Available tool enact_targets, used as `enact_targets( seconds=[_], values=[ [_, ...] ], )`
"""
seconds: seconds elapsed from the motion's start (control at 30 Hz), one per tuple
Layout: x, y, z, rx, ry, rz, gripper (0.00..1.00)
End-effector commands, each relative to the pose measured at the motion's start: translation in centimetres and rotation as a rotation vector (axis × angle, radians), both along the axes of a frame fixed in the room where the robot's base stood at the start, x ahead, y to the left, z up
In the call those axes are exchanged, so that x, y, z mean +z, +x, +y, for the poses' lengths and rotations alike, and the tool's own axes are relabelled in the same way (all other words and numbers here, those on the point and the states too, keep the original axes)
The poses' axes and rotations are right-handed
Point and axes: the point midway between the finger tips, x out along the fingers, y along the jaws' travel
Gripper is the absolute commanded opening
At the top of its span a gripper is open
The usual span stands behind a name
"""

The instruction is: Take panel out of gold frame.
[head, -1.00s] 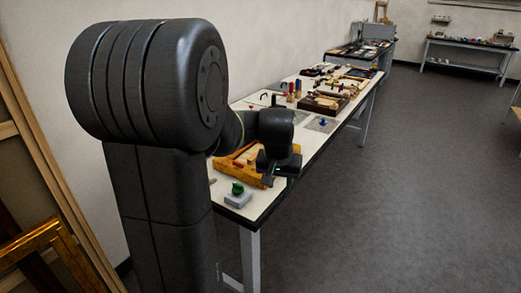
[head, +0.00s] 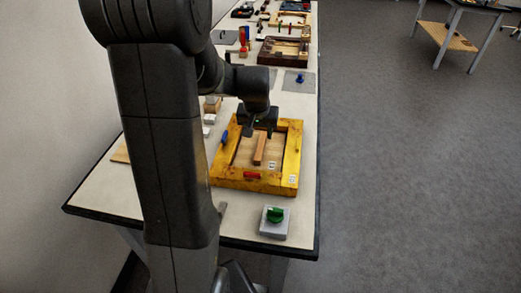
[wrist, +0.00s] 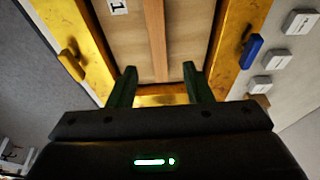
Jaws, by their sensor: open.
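The gold frame (head: 228,180) lies flat on the white bench. Inside it is a pale wooden panel (head: 243,152) with a reddish-brown wooden bar (head: 260,148) down its middle. A red piece (head: 253,175) sits on the frame's near side, a blue piece (head: 224,137) on its left side and a yellow piece (head: 297,144) on its right. The wrist view shows the yellow (wrist: 72,65) and blue (wrist: 250,51) pieces on opposite rails. My gripper (wrist: 160,90) is open and empty over the frame's far end, its fingers either side of the bar's line. Contact cannot be told.
A grey block with a green knob (head: 274,215) stands in front of the frame. Small white blocks (head: 209,119) lie to the left. A grey mat with a blue knob (head: 299,80) and a dark frame (head: 283,52) lie farther back.

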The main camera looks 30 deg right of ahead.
Motion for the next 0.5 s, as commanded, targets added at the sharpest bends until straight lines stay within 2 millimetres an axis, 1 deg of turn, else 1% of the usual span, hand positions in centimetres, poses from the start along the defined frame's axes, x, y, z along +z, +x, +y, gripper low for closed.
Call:
enact_targets(
  seconds=[0.23,0.4,0.5],
  values=[
    [-1.6,0.0,-0.2,0.0,0.002,0.002,0.45],
    [-3.9,-0.1,-0.4,0.0,0.003,0.003,0.45],
    [-5.0,0.2,-0.7,0.0,0.001,0.002,0.45]
  ],
)
